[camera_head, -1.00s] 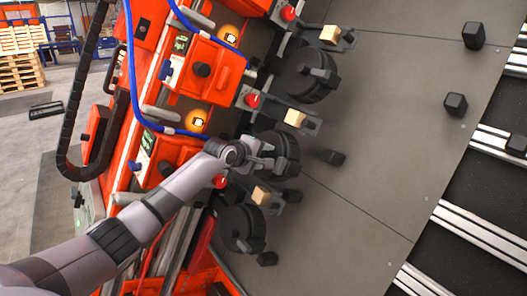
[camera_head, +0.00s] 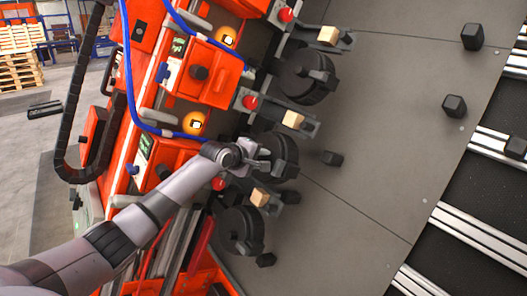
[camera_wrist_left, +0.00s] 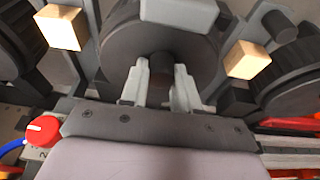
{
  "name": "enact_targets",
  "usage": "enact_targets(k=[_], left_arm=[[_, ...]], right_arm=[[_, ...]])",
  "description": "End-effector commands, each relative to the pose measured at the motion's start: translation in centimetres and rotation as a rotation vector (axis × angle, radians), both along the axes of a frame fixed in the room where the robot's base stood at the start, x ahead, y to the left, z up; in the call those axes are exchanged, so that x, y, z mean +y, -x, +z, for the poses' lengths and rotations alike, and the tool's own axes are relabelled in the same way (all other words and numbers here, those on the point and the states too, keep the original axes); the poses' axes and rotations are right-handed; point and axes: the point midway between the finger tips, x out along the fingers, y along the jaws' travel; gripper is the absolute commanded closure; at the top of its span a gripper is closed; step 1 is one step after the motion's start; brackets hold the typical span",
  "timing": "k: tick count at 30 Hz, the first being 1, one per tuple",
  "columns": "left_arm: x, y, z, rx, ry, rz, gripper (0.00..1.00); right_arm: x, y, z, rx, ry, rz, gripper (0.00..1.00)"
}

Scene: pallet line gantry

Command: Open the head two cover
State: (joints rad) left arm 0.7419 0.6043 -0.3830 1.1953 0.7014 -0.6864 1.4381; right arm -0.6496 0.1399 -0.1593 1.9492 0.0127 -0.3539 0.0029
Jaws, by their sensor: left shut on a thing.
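The head two cover (camera_head: 287,158) is a round black disc, the middle of three along the orange gantry. It also shows large in the left wrist view (camera_wrist_left: 117,52), with a grey block at its top. A "2" is marked beside a red knob (camera_wrist_left: 42,131) there. My left gripper (camera_head: 262,158) reaches in front of this cover. In the left wrist view its two light grey fingers (camera_wrist_left: 161,85) stand on both sides of a dark upright handle (camera_wrist_left: 162,72) on the cover and are shut on it. The cover's rear side is hidden. My right gripper is in neither view.
Two similar black covers (camera_head: 305,78) (camera_head: 240,232) sit above and below. Wooden blocks (camera_head: 293,120) (camera_head: 260,197) on brackets flank the middle cover. A blue hose (camera_head: 133,80) runs along the orange housings. The grey plate (camera_head: 370,130) at right is mostly bare, with several dark blocks.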

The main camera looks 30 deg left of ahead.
Motion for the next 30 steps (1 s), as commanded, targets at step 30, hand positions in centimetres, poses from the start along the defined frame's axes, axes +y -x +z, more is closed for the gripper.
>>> enact_targets(k=[30], left_arm=[[3.1,1.4,2.0,-0.014,-0.01,0.013,0.9]], right_arm=[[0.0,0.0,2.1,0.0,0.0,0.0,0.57]])
